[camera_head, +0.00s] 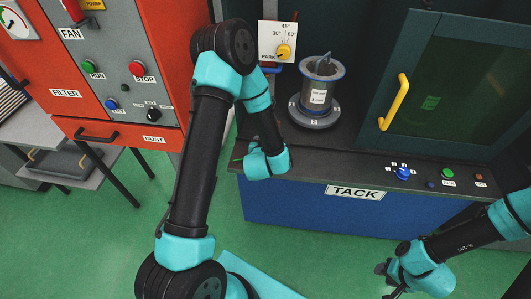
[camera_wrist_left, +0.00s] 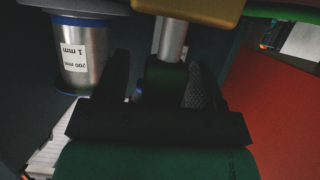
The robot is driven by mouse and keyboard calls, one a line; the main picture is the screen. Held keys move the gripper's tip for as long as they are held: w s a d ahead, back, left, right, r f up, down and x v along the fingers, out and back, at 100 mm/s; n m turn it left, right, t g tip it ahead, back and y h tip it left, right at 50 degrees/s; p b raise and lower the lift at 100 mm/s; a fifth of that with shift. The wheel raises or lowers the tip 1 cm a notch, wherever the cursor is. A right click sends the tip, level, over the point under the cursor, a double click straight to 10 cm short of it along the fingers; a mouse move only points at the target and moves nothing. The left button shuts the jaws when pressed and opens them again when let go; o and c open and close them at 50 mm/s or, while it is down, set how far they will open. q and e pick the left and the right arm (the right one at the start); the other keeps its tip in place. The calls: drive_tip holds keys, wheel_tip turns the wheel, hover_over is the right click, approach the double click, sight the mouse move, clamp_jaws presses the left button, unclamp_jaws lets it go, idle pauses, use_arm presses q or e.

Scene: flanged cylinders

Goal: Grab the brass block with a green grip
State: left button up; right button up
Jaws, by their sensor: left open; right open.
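In the left wrist view a brass block (camera_wrist_left: 195,6) shows at the top edge, only partly in frame. A bright metal stem (camera_wrist_left: 172,40) runs from it down to a dark green grip (camera_wrist_left: 167,76). My left gripper (camera_wrist_left: 157,78) is open, with one dark finger on each side of the grip; whether they touch it I cannot tell. In the head view my left arm reaches to the front of the TACK bench, and I cannot make out the block there. My right gripper (camera_head: 386,281) is open and empty over the green floor at the lower right.
A metal flanged cylinder (camera_head: 320,90) stands on a round base on the TACK bench (camera_head: 300,202); a cylinder (camera_wrist_left: 82,58) also shows in the left wrist view. A dial plate (camera_head: 277,40) is behind. A door with a yellow handle (camera_head: 394,102) stands right; an orange cabinet (camera_head: 185,60) stands left.

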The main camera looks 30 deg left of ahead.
use_arm(q)
drive_tip(key=shift+c, duration=0.2)
clamp_jaws()
idle(0.4)
